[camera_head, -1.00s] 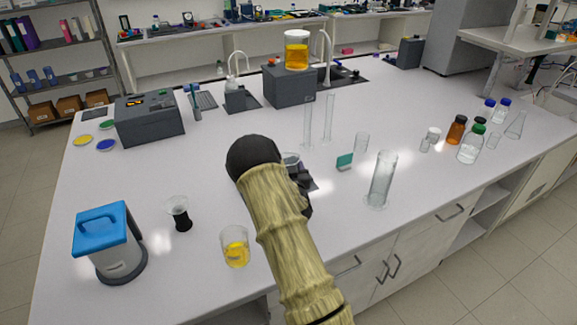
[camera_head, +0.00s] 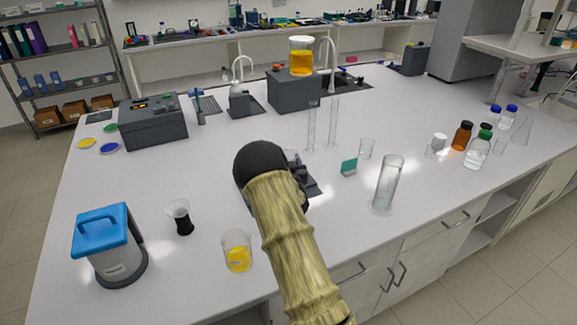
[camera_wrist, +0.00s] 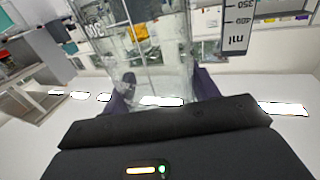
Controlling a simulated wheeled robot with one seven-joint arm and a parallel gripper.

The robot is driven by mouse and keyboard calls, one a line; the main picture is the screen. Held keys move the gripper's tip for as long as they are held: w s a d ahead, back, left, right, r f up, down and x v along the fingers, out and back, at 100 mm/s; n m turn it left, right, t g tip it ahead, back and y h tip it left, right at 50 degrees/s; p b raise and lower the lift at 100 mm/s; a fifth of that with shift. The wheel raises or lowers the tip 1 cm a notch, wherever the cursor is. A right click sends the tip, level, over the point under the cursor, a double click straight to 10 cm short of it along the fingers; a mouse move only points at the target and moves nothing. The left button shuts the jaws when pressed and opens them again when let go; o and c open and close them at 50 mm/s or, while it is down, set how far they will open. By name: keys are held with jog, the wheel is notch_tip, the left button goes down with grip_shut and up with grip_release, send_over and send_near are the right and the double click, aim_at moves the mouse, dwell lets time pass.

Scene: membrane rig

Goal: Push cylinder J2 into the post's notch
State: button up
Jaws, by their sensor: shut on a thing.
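My gripper (camera_wrist: 160,95) shows in the wrist view as dark purple fingers shut on a clear glass vessel (camera_wrist: 150,50). The vessel has printed scale marks, and its top runs out of the picture. In the head view my wrist and forearm hide most of the gripper and what it holds. A dark flat piece (camera_head: 311,187) shows just right of my wrist; I cannot tell what it belongs to. Two slim clear cylinders (camera_head: 332,124) and a wide clear cylinder (camera_head: 387,185) stand upright on the bench. No J2 label, post or notch can be made out.
Near my arm stand a beaker of yellow liquid (camera_head: 237,254), a black-bottomed flask (camera_head: 182,218) and a blue-lidded device (camera_head: 109,245). A small green block (camera_head: 349,167) and a small beaker (camera_head: 366,148) lie to the right. Bottles (camera_head: 477,150) stand far right. The bench's left middle is clear.

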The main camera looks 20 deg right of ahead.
jog(key=shift+w+f+b, duration=0.1)
jog(key=shift+w+b, duration=0.25)
jog(key=shift+w, duration=0.45)
jog(key=shift+w+b, duration=0.45)
jog(key=shift+w, duration=0.1)
jog(key=o, duration=1.3)
jog(key=shift+c, duration=0.2)
jog(key=shift+s+a, duration=0.1)
jog(key=b+v, duration=0.5)
jog(key=v, duration=1.2)
